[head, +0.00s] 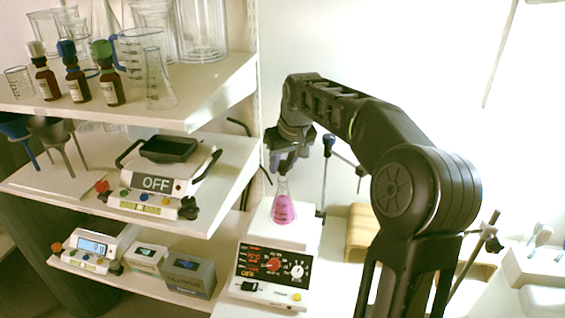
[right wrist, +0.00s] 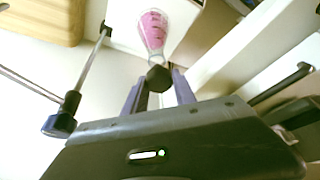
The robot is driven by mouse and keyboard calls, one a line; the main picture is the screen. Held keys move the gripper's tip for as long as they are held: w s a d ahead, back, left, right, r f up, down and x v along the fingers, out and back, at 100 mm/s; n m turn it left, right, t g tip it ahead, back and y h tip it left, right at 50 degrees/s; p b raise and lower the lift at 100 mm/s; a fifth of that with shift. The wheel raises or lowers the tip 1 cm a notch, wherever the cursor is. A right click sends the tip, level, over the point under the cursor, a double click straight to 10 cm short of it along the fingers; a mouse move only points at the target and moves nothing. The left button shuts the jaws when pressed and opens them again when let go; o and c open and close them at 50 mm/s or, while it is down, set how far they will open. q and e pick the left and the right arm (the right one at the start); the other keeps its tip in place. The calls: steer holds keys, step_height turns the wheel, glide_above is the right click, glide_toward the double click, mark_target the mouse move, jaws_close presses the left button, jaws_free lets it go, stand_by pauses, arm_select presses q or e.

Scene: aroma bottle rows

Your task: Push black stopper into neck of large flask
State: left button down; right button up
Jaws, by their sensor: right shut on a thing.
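The large flask (head: 283,208) holds pink liquid and stands upright on the white top plate of a stirrer (head: 272,273). It also shows in the right wrist view (right wrist: 153,32). My right gripper (head: 282,170) is directly above the flask's neck, pointing down. In the right wrist view my right gripper (right wrist: 158,88) is shut on the black stopper (right wrist: 159,77), which lines up with the flask's mouth. I cannot tell how far the stopper sits in the neck. My left gripper is out of view.
A shelf unit on the left holds brown bottles (head: 75,83), glassware, a scale marked OFF (head: 158,184) and small boxes (head: 190,275).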

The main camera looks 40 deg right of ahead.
steer(key=shift+f, duration=0.25)
steer(key=shift+f+b, duration=0.65)
steer(key=shift+f, duration=0.25)
steer(key=shift+f+b, duration=0.3)
steer(key=shift+b, duration=0.1)
stand_by(0.4)
steer(key=o, duration=1.2)
